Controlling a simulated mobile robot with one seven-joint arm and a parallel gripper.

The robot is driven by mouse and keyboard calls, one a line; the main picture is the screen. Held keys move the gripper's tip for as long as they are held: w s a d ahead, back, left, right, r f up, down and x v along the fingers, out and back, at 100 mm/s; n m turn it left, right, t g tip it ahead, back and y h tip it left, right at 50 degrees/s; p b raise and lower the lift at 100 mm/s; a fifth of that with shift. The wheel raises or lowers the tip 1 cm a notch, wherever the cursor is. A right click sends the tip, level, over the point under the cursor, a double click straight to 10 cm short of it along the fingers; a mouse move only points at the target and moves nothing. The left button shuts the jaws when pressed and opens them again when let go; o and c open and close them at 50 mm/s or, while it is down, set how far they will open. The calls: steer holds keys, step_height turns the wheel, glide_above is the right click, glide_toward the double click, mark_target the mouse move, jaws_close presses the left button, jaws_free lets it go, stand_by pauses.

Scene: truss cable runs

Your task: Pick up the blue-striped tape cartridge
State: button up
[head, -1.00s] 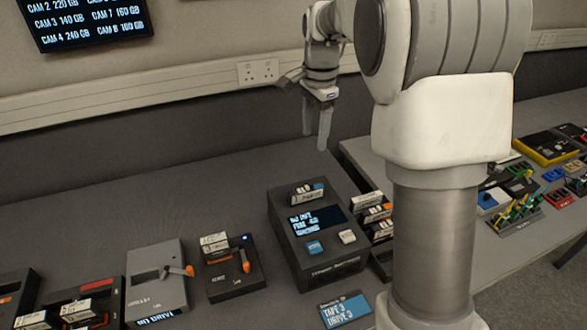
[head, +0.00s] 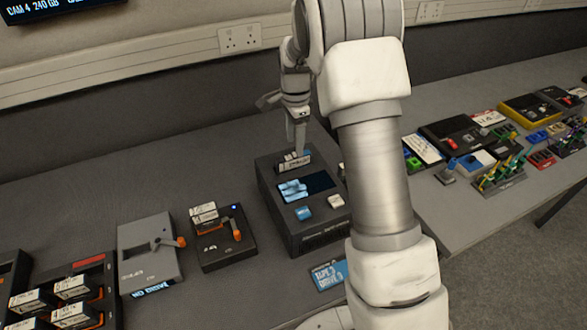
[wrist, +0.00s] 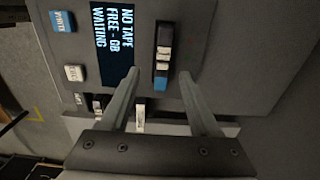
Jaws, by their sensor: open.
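The blue-striped tape cartridge (head: 291,162) stands in a slot on top of the dark tape deck (head: 325,222). It has pale labels and a blue end. In the wrist view the cartridge (wrist: 162,52) lies between my two fingertips, its blue end nearest the palm. My gripper (wrist: 160,73) is open, one finger on each side of it, with visible gaps. In the head view my gripper (head: 299,148) points down just over the cartridge; whether the tips are level with it I cannot tell.
The deck has a screen (wrist: 113,40) reading "NO TAPE", with blue and white buttons beside it. A black drive (head: 222,250) with an orange lever and a grey drive (head: 150,262) stand to the left. A rack of labelled cartridges (head: 65,290) is at far left.

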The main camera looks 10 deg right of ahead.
mark_target(293, 154)
steer(key=shift+w+a+f+p, duration=0.1)
steer(key=shift+f+p, duration=0.05)
steer(key=shift+f, duration=1.35)
steer(key=shift+w+a+f+p, duration=0.1)
steer(key=shift+f+p, duration=0.05)
steer(key=shift+f, duration=1.35)
jaws_close()
